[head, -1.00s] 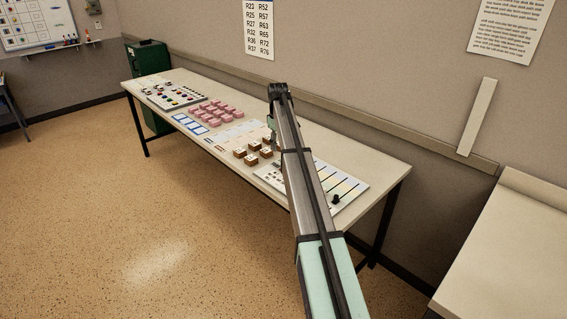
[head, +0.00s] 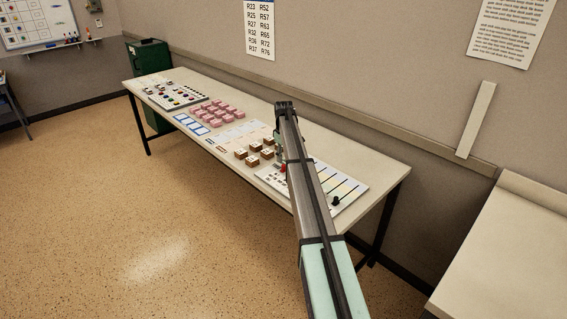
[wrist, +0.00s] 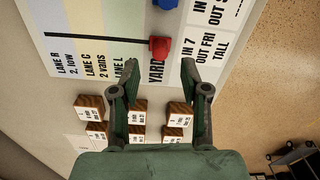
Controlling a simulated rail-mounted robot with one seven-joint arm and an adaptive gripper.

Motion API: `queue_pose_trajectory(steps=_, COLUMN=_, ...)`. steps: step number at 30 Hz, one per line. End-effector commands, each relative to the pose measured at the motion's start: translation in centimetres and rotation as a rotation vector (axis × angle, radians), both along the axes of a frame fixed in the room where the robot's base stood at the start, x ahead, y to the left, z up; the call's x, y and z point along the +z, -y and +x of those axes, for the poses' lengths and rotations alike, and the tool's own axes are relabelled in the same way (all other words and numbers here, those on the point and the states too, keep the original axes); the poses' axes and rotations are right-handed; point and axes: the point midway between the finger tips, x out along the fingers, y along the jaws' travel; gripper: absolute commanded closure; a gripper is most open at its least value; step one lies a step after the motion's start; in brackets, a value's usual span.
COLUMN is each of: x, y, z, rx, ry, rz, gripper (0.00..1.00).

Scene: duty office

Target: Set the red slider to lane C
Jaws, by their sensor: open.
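The red slider (wrist: 159,48) is a small red knob at the end of a dark slot (wrist: 95,39) on the white lane board (wrist: 35,8). In the wrist view it sits above the YARD label, to the right of the Lane L, Lane C and Lane R labels. My gripper (wrist: 160,68) is open, one finger on each side of the knob's position, with the knob just beyond the fingertips. No contact is visible. In the head view the red slider (head: 284,168) shows beside my arm, which hides part of the board (head: 352,183).
A blue knob (wrist: 165,4) is close beyond the red slider. Wooden blocks (wrist: 172,121) with labels lie under and between my fingers in the wrist view. A black knob (head: 335,202) is at the board's near edge. Pink blocks (head: 217,110) lie farther left on the table.

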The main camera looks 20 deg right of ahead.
Motion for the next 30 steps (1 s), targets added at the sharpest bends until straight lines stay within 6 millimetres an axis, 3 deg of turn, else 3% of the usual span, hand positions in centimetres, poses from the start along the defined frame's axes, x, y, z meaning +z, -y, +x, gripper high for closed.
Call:
queue_pose_trajectory(steps=9, x=-3.9, y=0.0, z=0.0, rx=0.000, ry=-0.001, rz=0.000, gripper=0.54)
queue_pose_trajectory(steps=21, x=-4.7, y=0.0, z=0.0, rx=0.000, ry=0.000, rz=0.000, gripper=0.54)
queue_pose_trajectory(steps=22, x=-4.7, y=0.0, z=0.0, rx=0.000, ry=0.000, rz=0.000, gripper=0.62)
queue_pose_trajectory(steps=25, x=-4.7, y=0.0, z=0.0, rx=0.000, ry=0.000, rz=0.000, gripper=0.97)
queue_pose_trajectory(steps=30, x=-4.7, y=0.0, z=0.0, rx=0.000, ry=0.000, rz=0.000, gripper=1.00)
